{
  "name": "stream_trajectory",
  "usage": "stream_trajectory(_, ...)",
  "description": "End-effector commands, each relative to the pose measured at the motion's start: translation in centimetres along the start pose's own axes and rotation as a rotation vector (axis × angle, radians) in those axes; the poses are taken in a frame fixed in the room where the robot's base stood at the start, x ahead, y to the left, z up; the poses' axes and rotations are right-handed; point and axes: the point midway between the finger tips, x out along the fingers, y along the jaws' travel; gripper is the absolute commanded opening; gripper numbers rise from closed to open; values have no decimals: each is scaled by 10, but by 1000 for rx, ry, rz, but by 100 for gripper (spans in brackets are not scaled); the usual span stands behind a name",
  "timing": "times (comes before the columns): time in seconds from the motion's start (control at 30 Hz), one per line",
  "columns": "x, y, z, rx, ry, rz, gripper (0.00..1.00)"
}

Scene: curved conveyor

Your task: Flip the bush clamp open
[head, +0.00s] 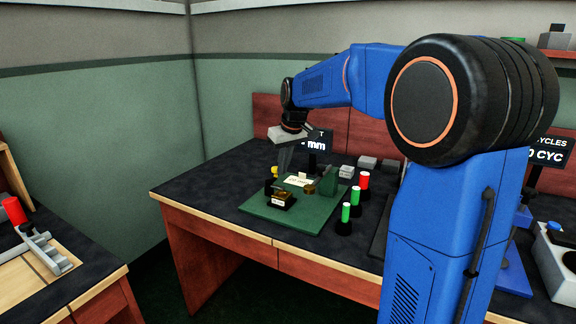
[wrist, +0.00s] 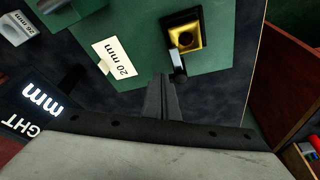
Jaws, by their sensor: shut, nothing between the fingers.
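My gripper (head: 284,163) points down over the back left part of the green plate (head: 256,208). In the wrist view the fingers (wrist: 161,84) are together with nothing between them. A yellow block with a dark round hole, apparently the bush clamp (wrist: 183,28), sits on the plate just beyond the fingertips. A small pale and black lever-like part (wrist: 177,61) sticks out of its near side, close to the fingertips. I cannot tell whether they touch. In the head view a small black and gold block (head: 281,198) stands at the plate's front left.
A "20 mm" card (wrist: 117,60) lies beside the clamp. A green upright (head: 328,180) and a brass piece (head: 310,189) stand on the plate. Red and green cylinders (head: 364,180) stand to its right. A display (head: 318,142) stands behind. The front left tabletop is clear.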

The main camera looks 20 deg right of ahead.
Motion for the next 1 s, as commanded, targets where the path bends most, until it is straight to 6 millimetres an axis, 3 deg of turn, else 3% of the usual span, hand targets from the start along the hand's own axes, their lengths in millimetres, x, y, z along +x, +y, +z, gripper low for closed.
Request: stream_trajectory(1.0, 4, 2, -10, -73, 0, -25, 0)
